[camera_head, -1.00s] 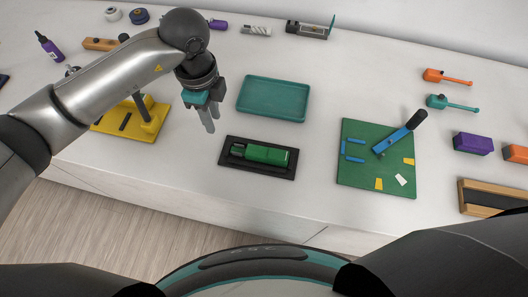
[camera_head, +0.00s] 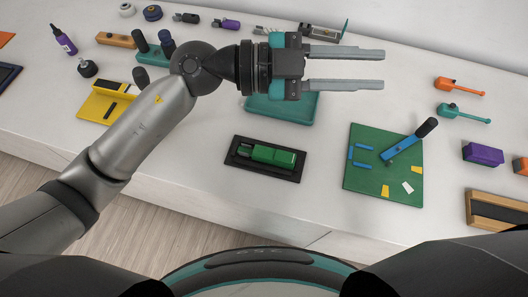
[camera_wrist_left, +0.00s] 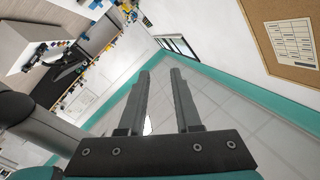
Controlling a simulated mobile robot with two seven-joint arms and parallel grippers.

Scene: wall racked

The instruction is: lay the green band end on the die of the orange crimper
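My left gripper (camera_head: 382,69) is open and empty, held high above the back of the bench with its fingers pointing right. In the left wrist view its two fingers (camera_wrist_left: 160,72) are apart with nothing between them. An orange tool with a thin handle (camera_head: 461,86) lies at the right of the bench and may be the orange crimper. Its die cannot be made out. A thin green strip (camera_head: 345,29) stands at a grey device at the back; I cannot tell whether it is the green band end. My right gripper is not in view.
A teal tool (camera_head: 463,113) lies just in front of the orange one. A green board with a blue lever (camera_head: 360,184), a black tray with a green block (camera_head: 289,174) and a purple box (camera_head: 483,153) stand nearby. My left arm partly hides a teal tray (camera_head: 285,110).

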